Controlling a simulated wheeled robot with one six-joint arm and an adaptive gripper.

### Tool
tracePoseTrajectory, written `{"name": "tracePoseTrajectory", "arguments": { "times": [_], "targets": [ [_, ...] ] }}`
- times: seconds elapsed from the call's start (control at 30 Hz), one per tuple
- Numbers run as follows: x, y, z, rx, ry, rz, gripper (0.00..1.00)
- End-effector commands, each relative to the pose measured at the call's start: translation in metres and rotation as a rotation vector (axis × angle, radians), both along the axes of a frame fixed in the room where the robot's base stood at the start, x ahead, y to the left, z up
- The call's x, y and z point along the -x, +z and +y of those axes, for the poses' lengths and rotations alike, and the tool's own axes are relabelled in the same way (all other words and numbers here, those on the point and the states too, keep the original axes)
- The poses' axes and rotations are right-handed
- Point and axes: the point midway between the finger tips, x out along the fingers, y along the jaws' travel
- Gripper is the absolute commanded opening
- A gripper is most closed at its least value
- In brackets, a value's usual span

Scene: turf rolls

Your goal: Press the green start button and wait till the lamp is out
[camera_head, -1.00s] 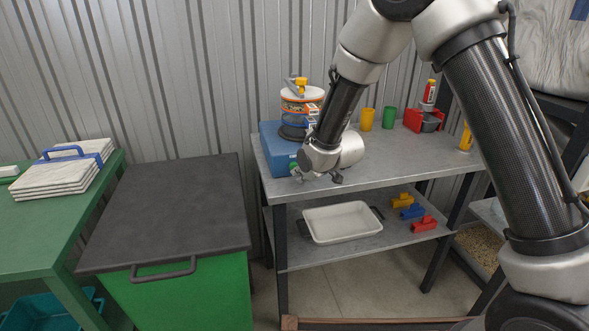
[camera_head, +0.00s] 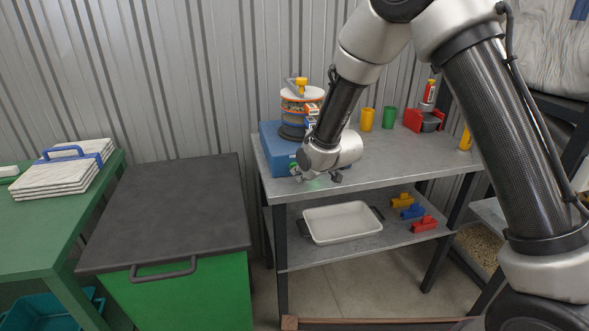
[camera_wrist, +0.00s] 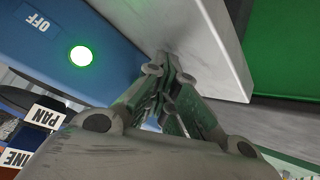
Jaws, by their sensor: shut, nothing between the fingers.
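The blue machine base (camera_head: 270,140) stands on the left end of the grey bench, with a stack of round sieves (camera_head: 301,102) on it. In the wrist view a round green light (camera_wrist: 81,56) glows brightly on the blue face, beside an "OFF" label (camera_wrist: 38,23). My gripper (camera_wrist: 167,66) is shut and empty, its fingertips at the lower edge of the blue face, by the bench edge. I cannot tell whether they touch it. In the head view my gripper (camera_head: 318,177) is in front of the base. No separate green start button can be made out.
The grey bench (camera_head: 390,160) carries a yellow cup (camera_head: 367,119), a green cup (camera_head: 389,117) and a red bin (camera_head: 414,119). A white tray (camera_head: 342,222) lies on the shelf below. A green bin with a dark lid (camera_head: 170,205) stands left.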

Motion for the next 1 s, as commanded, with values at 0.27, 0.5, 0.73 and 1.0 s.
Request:
{"name": "tracePoseTrajectory", "arguments": {
  "times": [0.27,0.5,0.73,1.0],
  "targets": [
    [0.014,0.001,-0.004,-0.001,0.000,-0.001,0.00],
    [0.016,0.001,-0.005,-0.001,0.000,-0.001,0.00],
    [0.021,0.001,-0.006,0.000,0.002,0.000,0.00],
    [0.047,0.001,-0.013,0.000,0.002,0.000,0.00]
  ]
}}
